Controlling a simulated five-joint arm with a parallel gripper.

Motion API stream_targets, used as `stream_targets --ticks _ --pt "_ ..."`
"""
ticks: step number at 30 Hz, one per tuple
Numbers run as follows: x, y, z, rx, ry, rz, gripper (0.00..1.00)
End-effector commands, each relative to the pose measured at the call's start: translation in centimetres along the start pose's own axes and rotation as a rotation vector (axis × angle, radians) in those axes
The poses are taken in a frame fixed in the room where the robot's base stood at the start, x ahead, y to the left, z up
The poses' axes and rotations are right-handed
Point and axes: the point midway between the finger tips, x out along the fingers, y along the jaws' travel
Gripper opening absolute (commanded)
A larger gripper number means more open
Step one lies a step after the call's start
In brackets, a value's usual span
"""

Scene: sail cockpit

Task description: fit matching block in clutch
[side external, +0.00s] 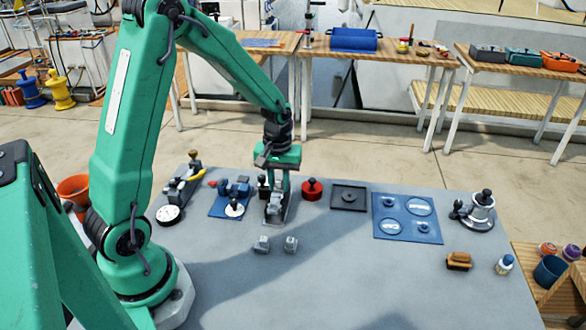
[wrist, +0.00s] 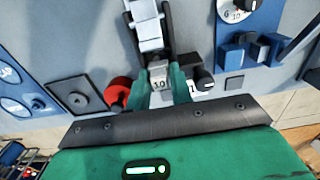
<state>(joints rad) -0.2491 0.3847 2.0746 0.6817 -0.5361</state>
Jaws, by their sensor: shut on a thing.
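The clutch (side external: 279,216) is a narrow grey metal fitting on the grey table, directly below my gripper (side external: 277,190). In the wrist view the clutch (wrist: 146,28) runs from the top edge down toward my fingers. There my gripper (wrist: 160,88) has its two green fingers shut on a small grey block (wrist: 159,76) marked 10. The block is at the near end of the clutch; I cannot tell whether it is touching or seated. Two more small grey blocks, a left one (side external: 262,244) and a right one (side external: 291,243), lie on the table in front of the clutch.
A red round fitting (side external: 312,190) and a dark square plate (side external: 349,198) stand right of the clutch. A blue panel (side external: 407,235) and a winch (side external: 476,212) are farther right. A blue plate with fittings (side external: 233,207) is at left. The front middle table is clear.

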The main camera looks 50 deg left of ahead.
Motion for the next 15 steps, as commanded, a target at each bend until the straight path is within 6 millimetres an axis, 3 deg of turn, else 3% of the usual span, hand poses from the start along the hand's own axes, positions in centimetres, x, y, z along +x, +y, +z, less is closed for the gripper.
stream_targets --ticks 11,12,15 --pt "0.71 -0.01 0.02 0.000 -0.001 -0.001 0.00" --pt "0.69 -0.01 0.01 0.000 -0.001 0.000 0.28" --pt "0.69 -0.01 0.02 0.000 -0.001 0.000 0.47"
